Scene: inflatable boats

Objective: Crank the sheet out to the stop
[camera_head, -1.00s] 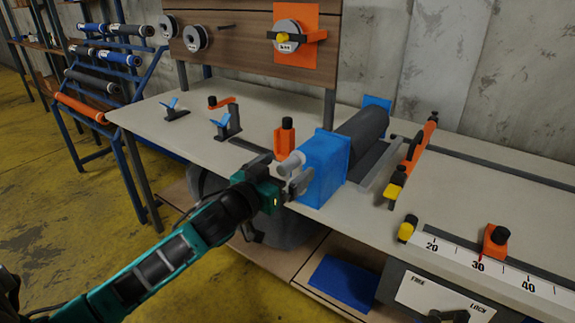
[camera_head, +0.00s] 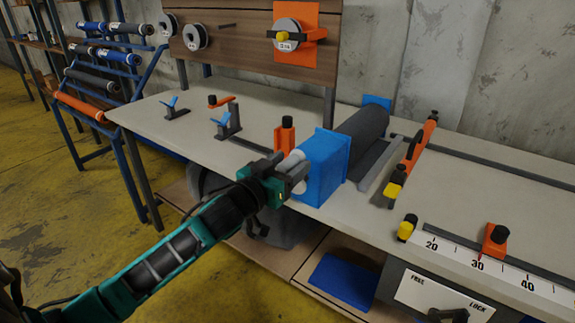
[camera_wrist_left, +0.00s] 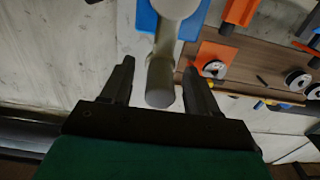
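The dark grey roll (camera_head: 362,133) lies on the bench between blue end brackets (camera_head: 322,168). A light grey crank handle (camera_head: 291,161) sticks out from the near bracket; its round grip also shows in the left wrist view (camera_wrist_left: 160,82). My left gripper (camera_head: 290,174) is at the handle, with its fingers (camera_wrist_left: 160,85) on either side of the grip and gaps visible, so it is open around it. An orange stop block (camera_head: 495,240) with a black knob sits just above 30 on the scale. My right gripper is not in view.
An orange-handled tool (camera_head: 415,152) on a rail lies right of the roll. A FREE/LOCK panel (camera_head: 440,297) with a dark lever is on the bench front. Small clamps (camera_head: 228,124) and an orange block (camera_head: 285,140) stand left of the roll. The bench right of the rail is mostly clear.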

